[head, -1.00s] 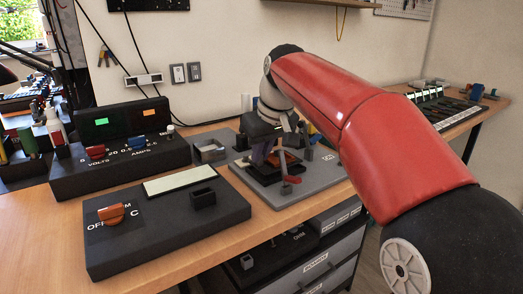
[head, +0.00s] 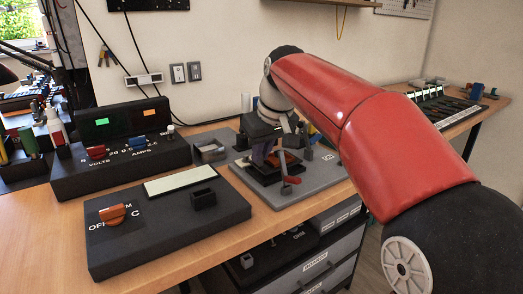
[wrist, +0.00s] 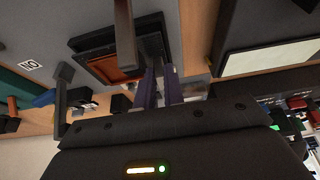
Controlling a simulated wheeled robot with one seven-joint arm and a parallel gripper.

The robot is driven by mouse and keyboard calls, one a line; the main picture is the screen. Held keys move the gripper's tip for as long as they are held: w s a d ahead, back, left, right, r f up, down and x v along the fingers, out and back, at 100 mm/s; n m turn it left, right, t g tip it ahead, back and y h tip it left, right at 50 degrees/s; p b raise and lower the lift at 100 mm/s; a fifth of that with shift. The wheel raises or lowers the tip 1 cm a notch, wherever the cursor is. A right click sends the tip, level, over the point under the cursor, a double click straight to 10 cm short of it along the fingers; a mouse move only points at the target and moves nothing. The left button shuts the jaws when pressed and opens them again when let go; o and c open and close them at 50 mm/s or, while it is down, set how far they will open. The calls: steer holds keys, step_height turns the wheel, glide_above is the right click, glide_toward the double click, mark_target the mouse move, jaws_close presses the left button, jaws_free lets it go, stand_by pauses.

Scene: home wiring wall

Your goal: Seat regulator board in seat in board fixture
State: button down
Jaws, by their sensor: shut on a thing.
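The board fixture is a grey plate (head: 318,180) on the bench with a dark raised frame on it and a red-tipped lever (head: 290,180) at its front. The frame (wrist: 88,45) also shows in the wrist view, with an orange-brown surface inside. My gripper (head: 265,160) points down over the frame, its purplish fingers close together. In the wrist view my gripper (wrist: 159,75) is shut on a dark part beside the frame, which I take as the regulator board (wrist: 153,43). Fingers and arm hide most of it. I cannot tell whether it sits flat in the seat.
A dark meter panel (head: 150,245) with an orange knob lies left of the fixture. A power supply box (head: 120,168) and a small grey open bin (head: 210,150) stand behind. Bare bench shows at the front left. A drawer unit (head: 320,265) is below.

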steer(key=shift+f+b, duration=0.7)
steer(key=shift+f, duration=0.3)
steer(key=c, duration=1.4)
jaws_free()
steer(key=shift+c, duration=0.2)
steer(key=shift+r, duration=0.1)
steer(key=p+v, duration=0.1)
steer(key=v, duration=0.6)
steer(key=shift+s+d+r+p, duration=0.1)
steer(key=shift+r+p, duration=0.2)
steer(key=shift+r, duration=0.05)
